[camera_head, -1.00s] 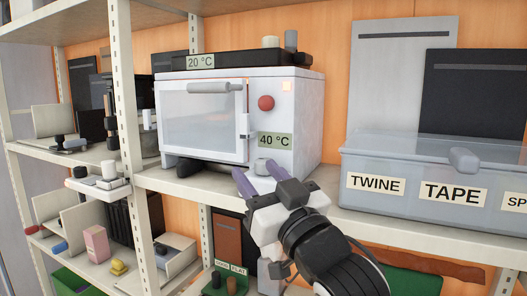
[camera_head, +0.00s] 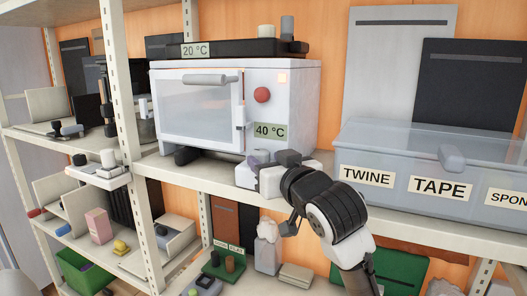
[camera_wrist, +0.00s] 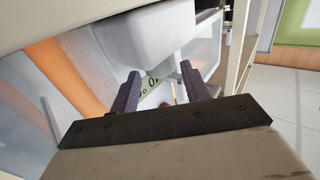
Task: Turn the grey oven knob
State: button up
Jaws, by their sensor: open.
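The white oven (camera_head: 240,105) stands on the middle shelf with its glass door closed. A red knob (camera_head: 262,95) is on its front, above a green "40 °C" label (camera_head: 270,131). My gripper (camera_head: 252,160) is below that label, close to the oven's lower front right, and hides the grey knob's place in the head view. In the wrist view my gripper (camera_wrist: 160,75) is open, with two purple fingers apart. A pale grey rounded block (camera_wrist: 145,40), probably the grey knob, is close by the fingertips; I cannot tell if they touch it. The label shows upside down behind.
A clear bin (camera_head: 400,165) labelled TWINE and TAPE stands on the shelf to the right of my gripper. A black tray (camera_head: 240,49) with a "20 °C" label lies on the oven. A shelf post (camera_head: 122,110) stands to the left.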

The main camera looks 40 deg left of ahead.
aim_at(258, 158)
jog(key=shift+x, duration=1.4)
jog(key=shift+c, duration=0.5)
jog(key=c, duration=0.6)
jog(key=shift+t, duration=0.3)
jog(key=m+t+h, duration=0.1)
jog(key=t, duration=0.1)
jog(key=m+t+h, duration=0.2)
jog(key=shift+s+a+m+p, duration=0.25)
jog(key=shift+s+m+p, duration=0.05)
jog(key=shift+s, duration=0.05)
jog(key=m+t+h, duration=0.2)
jog(key=h, duration=0.1)
jog(key=m+t+h, duration=0.2)
jog(key=m+h, duration=0.1)
jog(key=shift+s+a+h, duration=0.1)
jog(key=shift+a+h, duration=0.1)
jog(key=shift+h, duration=0.2)
jog(key=shift+t+h, duration=0.3)
